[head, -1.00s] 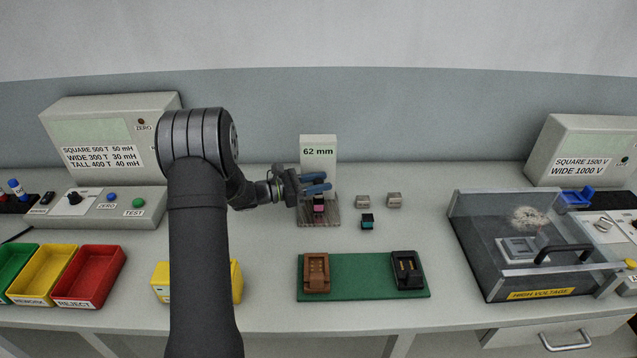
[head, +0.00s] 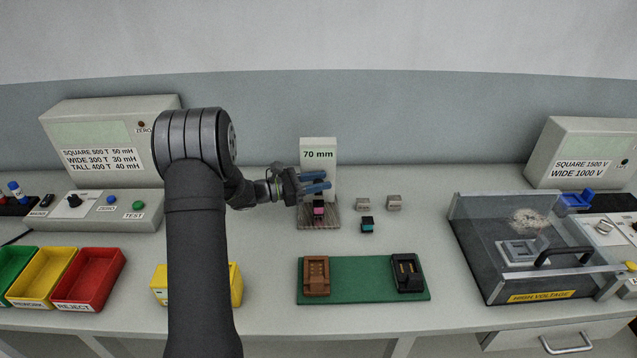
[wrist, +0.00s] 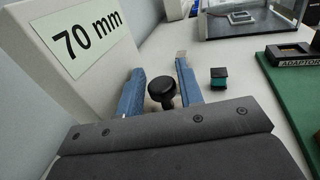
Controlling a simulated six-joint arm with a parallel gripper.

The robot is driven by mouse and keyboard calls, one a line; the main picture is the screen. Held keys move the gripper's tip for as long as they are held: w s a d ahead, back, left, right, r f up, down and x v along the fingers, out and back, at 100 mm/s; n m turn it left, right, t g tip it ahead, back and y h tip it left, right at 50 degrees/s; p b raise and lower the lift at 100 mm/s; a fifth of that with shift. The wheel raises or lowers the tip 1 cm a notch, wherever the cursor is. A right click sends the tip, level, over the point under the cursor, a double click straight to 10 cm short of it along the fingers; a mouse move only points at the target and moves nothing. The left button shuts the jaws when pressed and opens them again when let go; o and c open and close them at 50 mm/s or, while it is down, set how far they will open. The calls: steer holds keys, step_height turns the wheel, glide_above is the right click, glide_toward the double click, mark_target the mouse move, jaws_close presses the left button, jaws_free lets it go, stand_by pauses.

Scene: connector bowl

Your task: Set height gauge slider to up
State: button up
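The height gauge (head: 318,148) is a pale upright block whose display reads 70 mm; its face also shows in the wrist view (wrist: 85,35). A round black knob (wrist: 162,90) shows between the blue fingers of my gripper (wrist: 160,92). A gap shows on both sides of the knob in that view, and I cannot tell whether either finger touches it. My gripper (head: 318,183) is in front of the gauge, above its grey base (head: 320,224). A pink and black component (head: 319,211) stands on that base below the fingers. The rest of the slider is hidden.
Two grey components (head: 394,202) and a teal and black one (head: 367,224) lie right of the gauge. A green board (head: 350,280) with two sockets lies in front. A clear-covered high voltage box (head: 470,250) stands at the right, and a red bin (head: 92,275) at the left.

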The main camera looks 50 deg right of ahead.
steer(key=shift+a, duration=0.1)
steer(key=v, duration=1.7)
steer(key=shift+a, duration=0.1)
steer(key=x, duration=1.7)
steer(key=shift+s+d, duration=0.1)
steer(key=shift+d, duration=0.2)
steer(key=shift+a+f, duration=0.1)
steer(key=shift+f, duration=0.25)
